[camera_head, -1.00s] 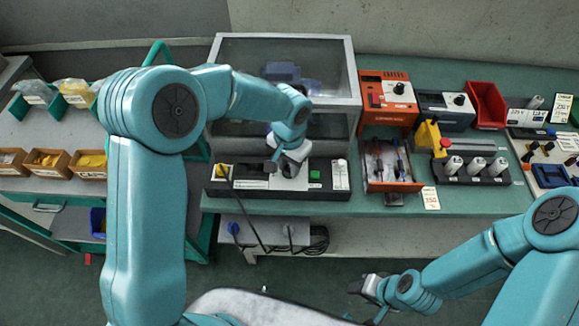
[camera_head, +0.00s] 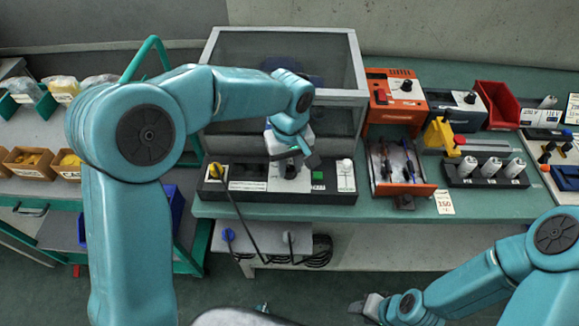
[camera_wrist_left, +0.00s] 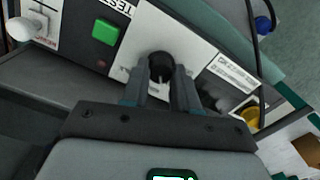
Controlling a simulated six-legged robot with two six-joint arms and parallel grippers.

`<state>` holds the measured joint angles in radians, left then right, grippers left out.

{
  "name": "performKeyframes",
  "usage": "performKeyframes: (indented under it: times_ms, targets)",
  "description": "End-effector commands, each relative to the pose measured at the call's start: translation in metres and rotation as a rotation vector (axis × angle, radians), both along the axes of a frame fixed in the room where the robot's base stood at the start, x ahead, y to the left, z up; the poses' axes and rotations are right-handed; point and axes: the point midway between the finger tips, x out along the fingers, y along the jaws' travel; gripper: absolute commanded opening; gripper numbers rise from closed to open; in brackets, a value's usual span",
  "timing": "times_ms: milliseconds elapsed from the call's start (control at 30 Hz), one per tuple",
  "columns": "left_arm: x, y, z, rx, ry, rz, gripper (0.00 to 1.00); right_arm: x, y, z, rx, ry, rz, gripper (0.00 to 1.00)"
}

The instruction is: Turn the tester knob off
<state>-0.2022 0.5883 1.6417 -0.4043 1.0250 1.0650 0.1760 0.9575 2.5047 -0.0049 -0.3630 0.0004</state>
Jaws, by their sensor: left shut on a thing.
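The black tester knob (camera_wrist_left: 161,62) sits on a pale panel of the long black tester box (camera_head: 325,196). In the left wrist view my left gripper (camera_wrist_left: 162,80) has its two fingers closed on either side of the knob. The head view shows the left gripper (camera_head: 291,163) over the pale panel, with the hand hiding part of the knob. A green button (camera_wrist_left: 105,31) is beside the panel; it also shows in the head view (camera_head: 318,176). My right gripper (camera_head: 364,306) is low at the right, away from the bench; its fingers are too small to read.
A glass-fronted cabinet (camera_head: 336,50) stands right behind the tester. A yellow plug with a cable (camera_head: 216,171) is at the tester's left end. An orange tray (camera_head: 403,188) and a black holder with white cylinders (camera_head: 486,182) stand to the right.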

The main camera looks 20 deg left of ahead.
Motion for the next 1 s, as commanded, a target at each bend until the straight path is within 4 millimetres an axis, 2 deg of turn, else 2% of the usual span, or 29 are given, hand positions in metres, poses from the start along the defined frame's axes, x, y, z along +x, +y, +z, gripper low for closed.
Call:
performKeyframes:
  times_ms: [600, 1000]
  targets:
    - [0.002, 0.0, 0.003, -0.004, -0.011, 0.582, 0.0, 0.0, 0.0, -0.027, 0.0, 0.0, 0.0, 0.43]
    - [0.002, 0.0, 0.004, -0.006, -0.01, 0.864, 0.0, 0.0, 0.0, -0.035, 0.0, 0.0, 0.0, 0.43]
